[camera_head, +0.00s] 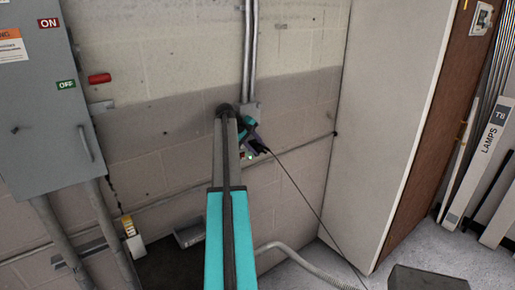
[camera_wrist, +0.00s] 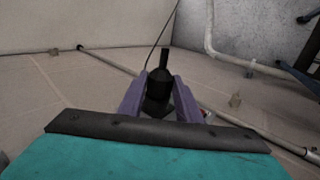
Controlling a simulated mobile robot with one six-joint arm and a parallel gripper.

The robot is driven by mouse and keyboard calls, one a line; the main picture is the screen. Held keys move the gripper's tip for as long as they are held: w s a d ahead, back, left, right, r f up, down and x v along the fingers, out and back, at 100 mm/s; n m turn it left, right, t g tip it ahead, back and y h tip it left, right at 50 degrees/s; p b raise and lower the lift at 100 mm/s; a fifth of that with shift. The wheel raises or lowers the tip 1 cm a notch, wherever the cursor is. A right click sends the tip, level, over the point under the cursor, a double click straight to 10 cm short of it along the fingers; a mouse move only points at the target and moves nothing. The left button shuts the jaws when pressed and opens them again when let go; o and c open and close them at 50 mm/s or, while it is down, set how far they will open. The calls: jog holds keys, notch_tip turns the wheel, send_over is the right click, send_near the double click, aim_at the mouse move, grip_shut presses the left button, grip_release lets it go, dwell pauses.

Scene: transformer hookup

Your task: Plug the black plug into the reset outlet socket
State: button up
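The black plug (camera_wrist: 158,88) sits between the two purple fingers of my gripper (camera_wrist: 157,98) in the wrist view, and its thin black cable runs up out of frame. In the head view my gripper (camera_head: 251,138) is close to the block wall, with the plug (camera_head: 264,149) at its right side. A grey wall box (camera_head: 251,111) at the foot of the vertical conduits is partly hidden behind my gripper. The socket face cannot be made out; a small white and red detail (camera_wrist: 207,115) shows beside the right finger. Whether the plug touches the socket cannot be told.
A grey switch cabinet (camera_head: 40,95) with ON and OFF labels is on the left. A tall white cabinet (camera_head: 385,110) stands on the right. The cable (camera_head: 305,197) slants down to the floor. A thin horizontal conduit (camera_head: 180,202) crosses the wall.

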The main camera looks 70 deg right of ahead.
aim_at(265, 152)
jog(key=o, duration=0.4)
jog(key=shift+w, duration=0.1)
jog(key=shift+s+a, duration=0.45)
jog(key=shift+s, duration=0.3)
jog(key=shift+s+a, duration=0.45)
jog(key=shift+s, duration=0.25)
jog(key=shift+s+a, duration=0.45)
jog(key=shift+s, duration=0.3)
jog(key=shift+b+v, duration=2.25)
jog(key=shift+v, duration=4.7)
